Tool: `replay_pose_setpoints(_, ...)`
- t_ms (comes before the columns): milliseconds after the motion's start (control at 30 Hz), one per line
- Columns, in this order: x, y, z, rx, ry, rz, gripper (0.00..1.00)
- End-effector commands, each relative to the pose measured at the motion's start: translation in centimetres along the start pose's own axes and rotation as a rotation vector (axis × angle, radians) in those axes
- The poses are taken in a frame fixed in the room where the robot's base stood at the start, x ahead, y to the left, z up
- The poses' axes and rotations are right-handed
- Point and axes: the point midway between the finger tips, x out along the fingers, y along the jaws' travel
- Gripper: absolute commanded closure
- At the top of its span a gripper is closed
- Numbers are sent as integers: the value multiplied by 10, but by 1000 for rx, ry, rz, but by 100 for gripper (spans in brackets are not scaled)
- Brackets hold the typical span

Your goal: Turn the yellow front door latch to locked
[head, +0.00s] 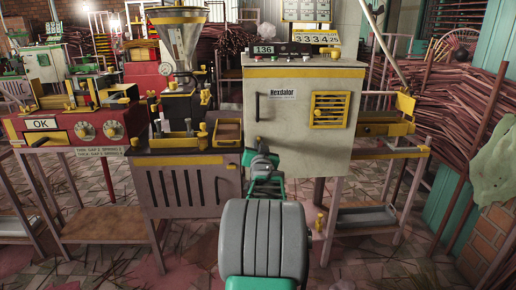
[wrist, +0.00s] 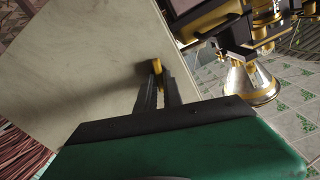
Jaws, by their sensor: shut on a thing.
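The yellow latch (wrist: 157,67) shows between my fingertips in the wrist view, standing out from the pale beige front door (wrist: 90,70) near its edge. My gripper (wrist: 158,82) is shut on the latch. In the head view the beige front door (head: 300,140) bears a black handle, a "Hexdalor" label and a yellow vent grille. My gripper (head: 263,147) reaches the door's lower left corner there and hides the latch. The latch's exact angle is hard to tell.
A dark lower cabinet (head: 188,190) with vent slots stands left of the door. A metal hopper (head: 180,42) rises behind it. A red console (head: 75,130) with dials is farther left. A yellow-edged side table (head: 375,153) is at the right. Bundled sticks line the right wall.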

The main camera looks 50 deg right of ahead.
Motion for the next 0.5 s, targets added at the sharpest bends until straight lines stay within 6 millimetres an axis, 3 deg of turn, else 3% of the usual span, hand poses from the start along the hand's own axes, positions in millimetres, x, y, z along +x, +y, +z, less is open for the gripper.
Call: replay_pose_setpoints(500, 0, 0, -2, 73, 3, -2, 100)
